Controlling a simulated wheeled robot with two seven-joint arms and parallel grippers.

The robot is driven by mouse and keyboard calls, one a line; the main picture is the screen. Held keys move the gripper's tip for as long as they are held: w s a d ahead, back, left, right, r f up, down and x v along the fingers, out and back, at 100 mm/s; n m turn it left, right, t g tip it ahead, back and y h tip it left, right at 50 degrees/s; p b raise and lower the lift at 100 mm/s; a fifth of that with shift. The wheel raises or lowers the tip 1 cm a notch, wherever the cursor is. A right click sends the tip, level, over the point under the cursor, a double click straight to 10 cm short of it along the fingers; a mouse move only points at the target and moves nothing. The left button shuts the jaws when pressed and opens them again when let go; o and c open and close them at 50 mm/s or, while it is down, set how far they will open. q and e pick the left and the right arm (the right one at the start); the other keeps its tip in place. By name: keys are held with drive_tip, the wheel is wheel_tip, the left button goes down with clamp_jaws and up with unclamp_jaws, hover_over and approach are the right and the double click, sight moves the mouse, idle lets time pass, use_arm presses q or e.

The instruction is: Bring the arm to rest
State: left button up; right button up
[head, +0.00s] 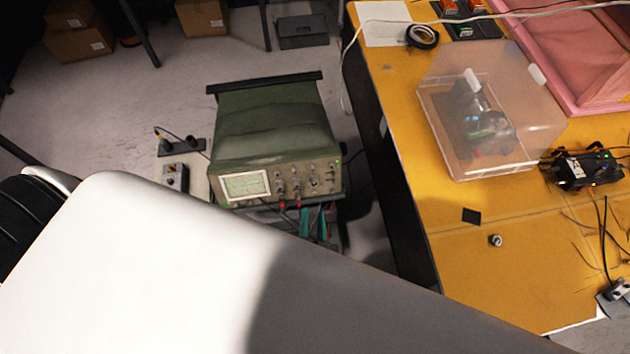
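A large smooth white and grey surface (150,265), which looks like a link of my own arm close to the camera, fills the lower left and bottom middle of the head view. Its right part is in dark shadow. It hides the floor and the table's near left corner behind it. I cannot make out fingertips of either gripper in this view. A black ribbed shape with a white edge shows at the far left, and I cannot tell what it is.
A green oscilloscope (268,140) stands on a cart above the floor. On the yellow table (440,240) are a clear plastic box (455,150), a tape roll (422,37), a black device (585,168), cables and a pink foam tray (560,50). Cardboard boxes (80,35) are behind.

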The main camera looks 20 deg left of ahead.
use_arm(q)
drive_tip(key=s+f+m+g+h+b, duration=0.2)
drive_tip(key=s+f+g+h+b, duration=0.15)
drive_tip(key=f, duration=0.95)
drive_tip(key=s+f+m+g+h+b, duration=0.1)
drive_tip(key=s+f+g+h+b, duration=0.3)
drive_tip(key=f, duration=1)
drive_tip(key=s+a+f+n+g+b, duration=0.1)
drive_tip(key=s+a+f+g+b, duration=0.2)
drive_tip(key=s+a+f, duration=0.2)
drive_tip(key=s+a+f+n+g+b, duration=0.1)
drive_tip(key=s+a+f+g+b, duration=0.2)
drive_tip(key=s+f, duration=0.8)
drive_tip(key=shift+s+a+f+g, duration=0.15)
drive_tip(key=shift+s+a+g, duration=0.7)
drive_tip(key=shift+a, duration=0.4)
